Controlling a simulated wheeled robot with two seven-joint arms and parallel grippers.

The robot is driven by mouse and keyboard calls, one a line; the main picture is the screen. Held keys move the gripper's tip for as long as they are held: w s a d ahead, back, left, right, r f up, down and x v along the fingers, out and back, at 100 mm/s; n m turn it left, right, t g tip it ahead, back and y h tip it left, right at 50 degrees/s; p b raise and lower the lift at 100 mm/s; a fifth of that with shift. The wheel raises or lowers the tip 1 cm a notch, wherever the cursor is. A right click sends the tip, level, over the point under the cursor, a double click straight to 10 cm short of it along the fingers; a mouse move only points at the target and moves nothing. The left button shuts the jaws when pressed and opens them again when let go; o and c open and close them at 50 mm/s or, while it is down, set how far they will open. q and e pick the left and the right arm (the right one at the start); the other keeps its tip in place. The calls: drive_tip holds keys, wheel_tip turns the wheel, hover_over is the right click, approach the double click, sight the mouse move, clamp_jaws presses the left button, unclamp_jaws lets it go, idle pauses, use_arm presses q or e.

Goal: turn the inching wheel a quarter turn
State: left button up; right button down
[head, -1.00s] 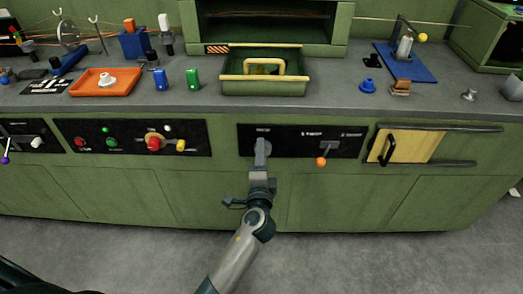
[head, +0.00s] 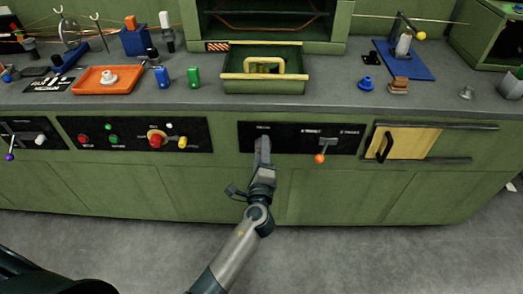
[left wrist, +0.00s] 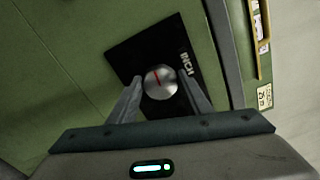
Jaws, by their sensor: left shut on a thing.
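The inching wheel (left wrist: 160,82) is a round silver knob with a red mark, on a black panel (left wrist: 135,50) lettered INCH. In the left wrist view the two fingers of my left gripper (left wrist: 162,90) lie on either side of the wheel, shut on it. The red mark runs nearly up and down in that picture. In the head view my left gripper (head: 263,143) reaches the left end of the black panel (head: 285,137), and its fingers hide the wheel there. My right gripper is not in view.
An orange-tipped lever (head: 320,158) is on the same panel to the right. Red and yellow knobs (head: 157,138) are to the left. A green tray (head: 262,85) stands on the bench above.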

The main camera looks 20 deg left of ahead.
use_arm(q)
drive_tip(key=o, duration=1.1)
drive_tip(key=shift+c, duration=0.2)
drive_tip(key=b+v, duration=0.2)
drive_tip(key=v, duration=1.5)
drive_tip(key=shift+s+b, duration=0.2)
drive_tip(key=shift+b, duration=0.15)
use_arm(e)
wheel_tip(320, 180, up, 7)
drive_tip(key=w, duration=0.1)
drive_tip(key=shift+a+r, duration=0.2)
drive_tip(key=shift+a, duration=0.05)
use_arm(q)
drive_tip(key=shift+d, duration=0.1)
